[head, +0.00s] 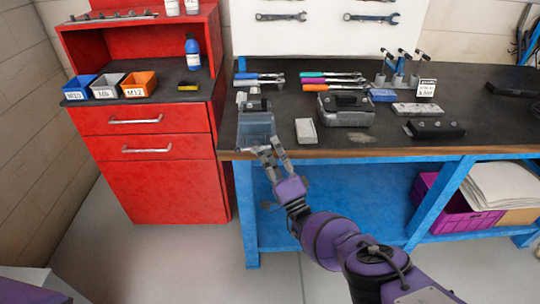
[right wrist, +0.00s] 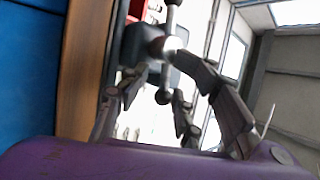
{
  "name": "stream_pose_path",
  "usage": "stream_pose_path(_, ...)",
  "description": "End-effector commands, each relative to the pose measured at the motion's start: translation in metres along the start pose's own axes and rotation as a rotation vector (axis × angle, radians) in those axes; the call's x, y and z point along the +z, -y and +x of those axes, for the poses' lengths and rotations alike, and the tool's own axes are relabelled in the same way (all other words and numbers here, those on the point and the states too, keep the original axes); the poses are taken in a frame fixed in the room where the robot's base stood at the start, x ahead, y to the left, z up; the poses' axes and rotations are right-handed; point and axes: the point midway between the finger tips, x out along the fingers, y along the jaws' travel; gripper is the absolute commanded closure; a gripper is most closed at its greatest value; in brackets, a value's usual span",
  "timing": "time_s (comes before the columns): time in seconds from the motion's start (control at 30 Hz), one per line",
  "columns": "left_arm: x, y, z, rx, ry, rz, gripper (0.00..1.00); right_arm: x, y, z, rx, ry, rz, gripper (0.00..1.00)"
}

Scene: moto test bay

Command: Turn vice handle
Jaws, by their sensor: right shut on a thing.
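The blue-grey vice (head: 256,128) is mounted at the front left corner of the bench. My right gripper (head: 270,150) reaches up to its front from below, in front of the bench edge. In the right wrist view, the vice handle (right wrist: 162,96) is a metal bar with a ball end, crossing a bright round screw head. The fingers of my right gripper (right wrist: 160,72) are shut on the handle, on either side of it. In the head view the handle is mostly hidden by the fingers. My left gripper is not in view.
A red cabinet (head: 165,185) with blue, grey and orange bins stands left of the bench. The bench's wooden front edge (head: 400,149) runs close to my arm. A purple crate (head: 455,208) sits below.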

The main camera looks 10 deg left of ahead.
Motion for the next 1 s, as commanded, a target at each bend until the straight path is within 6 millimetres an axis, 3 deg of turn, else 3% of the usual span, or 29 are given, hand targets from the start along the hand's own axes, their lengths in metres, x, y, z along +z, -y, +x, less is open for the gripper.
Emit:
stream_pose_path(0.37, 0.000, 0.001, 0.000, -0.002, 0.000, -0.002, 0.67, -0.001, -0.001, -0.030, 0.004, 0.000, 0.002, 0.72)
stream_pose_path(0.63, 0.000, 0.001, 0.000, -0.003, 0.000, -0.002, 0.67, -0.001, 0.001, -0.070, 0.001, -0.001, 0.000, 0.72)
stream_pose_path(1.0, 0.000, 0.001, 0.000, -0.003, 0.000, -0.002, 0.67, 0.000, 0.003, -0.080, -0.003, 0.000, -0.001, 0.72)
